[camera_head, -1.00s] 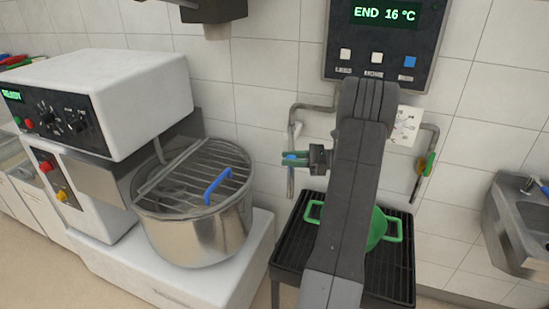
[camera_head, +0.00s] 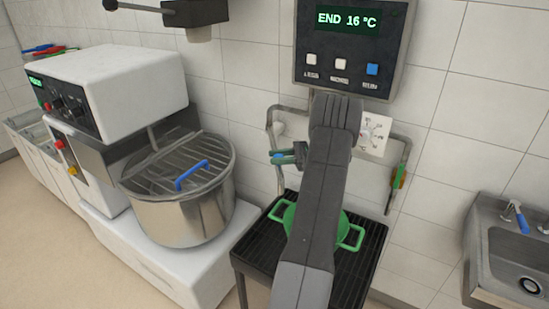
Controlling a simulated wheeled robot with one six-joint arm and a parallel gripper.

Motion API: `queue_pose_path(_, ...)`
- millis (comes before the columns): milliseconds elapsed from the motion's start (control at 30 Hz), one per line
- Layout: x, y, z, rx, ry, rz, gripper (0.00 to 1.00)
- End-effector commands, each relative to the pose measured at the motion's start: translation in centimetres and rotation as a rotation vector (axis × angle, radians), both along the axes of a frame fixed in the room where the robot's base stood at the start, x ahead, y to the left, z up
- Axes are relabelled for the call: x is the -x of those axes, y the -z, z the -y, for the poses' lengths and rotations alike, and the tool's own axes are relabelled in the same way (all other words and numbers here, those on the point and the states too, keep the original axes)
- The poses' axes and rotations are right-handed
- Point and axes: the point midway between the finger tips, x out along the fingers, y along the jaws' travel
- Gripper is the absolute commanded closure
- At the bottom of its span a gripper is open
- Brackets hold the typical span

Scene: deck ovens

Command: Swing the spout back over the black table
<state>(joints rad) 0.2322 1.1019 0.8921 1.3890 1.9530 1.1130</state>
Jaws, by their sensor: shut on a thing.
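The spout (camera_head: 269,119) is a grey bent pipe that runs left along the tiled wall below the control panel, then turns down. Its lower end (camera_head: 280,181) hangs by the back left corner of the black table (camera_head: 253,250); I cannot tell whether it is over the top. My gripper (camera_head: 279,157) is shut on the spout's down pipe, where a small blue part shows. My arm hides the middle of the table and part of the pipework. A green pot (camera_head: 350,238) stands on the table, partly behind my arm.
A mixer with a steel bowl (camera_head: 185,222) stands left of the table. A steel sink (camera_head: 492,262) is at the far right. The control panel (camera_head: 350,45) reads END 16 °C.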

Motion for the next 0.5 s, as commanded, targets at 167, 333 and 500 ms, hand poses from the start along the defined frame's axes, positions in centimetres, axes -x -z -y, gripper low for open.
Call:
queue_pose_path(167,-0.04,0.04,0.12,0.0,0.0,0.0,1.0)
queue_pose_path(333,-0.05,0.03,0.11,0.001,0.0,0.0,1.0)
queue_pose_path(500,-0.06,0.02,0.09,0.001,0.0,0.0,0.51)
